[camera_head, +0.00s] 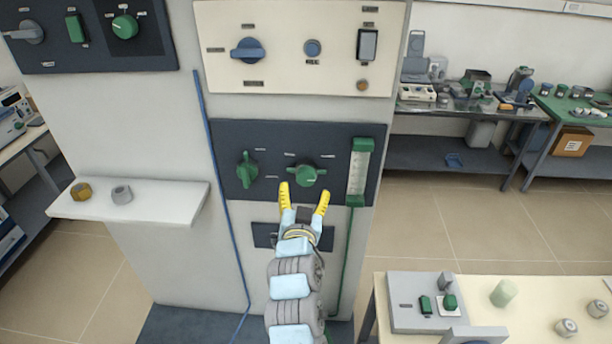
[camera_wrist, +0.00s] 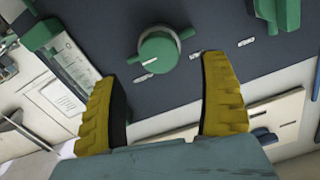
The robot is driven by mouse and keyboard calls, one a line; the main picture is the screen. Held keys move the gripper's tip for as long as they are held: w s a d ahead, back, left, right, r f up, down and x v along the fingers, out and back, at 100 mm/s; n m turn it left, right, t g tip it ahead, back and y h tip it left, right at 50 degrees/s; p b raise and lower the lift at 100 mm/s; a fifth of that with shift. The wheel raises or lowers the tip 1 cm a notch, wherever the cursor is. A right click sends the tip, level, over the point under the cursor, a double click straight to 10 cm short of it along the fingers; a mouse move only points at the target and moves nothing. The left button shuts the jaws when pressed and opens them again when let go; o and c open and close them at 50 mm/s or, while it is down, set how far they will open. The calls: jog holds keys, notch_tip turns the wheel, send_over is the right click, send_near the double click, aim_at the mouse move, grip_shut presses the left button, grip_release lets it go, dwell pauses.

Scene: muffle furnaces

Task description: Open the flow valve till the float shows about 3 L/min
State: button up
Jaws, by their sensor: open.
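The round green flow valve knob (camera_head: 308,175) with a bar handle sits on the dark lower panel (camera_head: 225,135). It also shows in the wrist view (camera_wrist: 159,50), above and between my fingertips. The flow meter (camera_head: 358,172) is a clear vertical tube with green ends, right of the knob. In the wrist view the flow meter (camera_wrist: 68,68) is at the left; I cannot make out the float's height. My gripper (camera_head: 304,192) has yellow fingers, open and empty, just below the knob in the head view. The wrist view shows both fingers (camera_wrist: 160,88) spread wide, apart from the knob.
A green lever valve (camera_head: 247,169) is left of the knob on the same panel. The cream panel (camera_head: 300,20) above holds a blue rotary knob (camera_head: 248,50) and a switch. A shelf (camera_head: 150,203) with two nuts juts out at left. A bench (camera_head: 530,300) stands at lower right.

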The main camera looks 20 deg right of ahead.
aim_at(306, 180)
jog(key=p+x, duration=0.1)
jog(key=x, duration=0.4)
jog(key=shift+w+d+f, duration=0.1)
jog(key=shift+w+d, duration=0.1)
jog(key=shift+w, duration=0.15)
jog(key=c, duration=1.2)
